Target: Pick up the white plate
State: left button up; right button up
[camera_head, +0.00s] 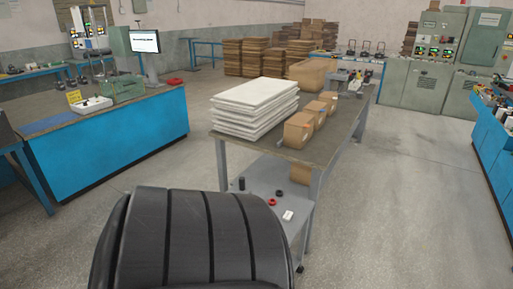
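A stack of several flat white plates (254,106) lies on the near left part of a long table (330,147) ahead of me. The plates are rectangular and a little unevenly stacked; the top one (256,92) is fully in view. Neither of my grippers shows in the head view, so their state and place are hidden.
Cardboard boxes (299,130) stand right beside the stack. A black seat back (190,240) fills the near foreground before the table. Grey floor (400,215) is open on the right.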

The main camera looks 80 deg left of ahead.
aim_at(287, 216)
jog(key=i+u, duration=0.2)
jog(key=u, duration=0.2)
jog(key=i+j+u, duration=0.1)
jog(key=u, duration=0.35)
jog(key=i+l+u, duration=0.1)
jog(key=i+u, duration=0.3)
jog(key=l+u, duration=0.1)
jog(key=u, duration=0.35)
jog(key=i+l, duration=0.05)
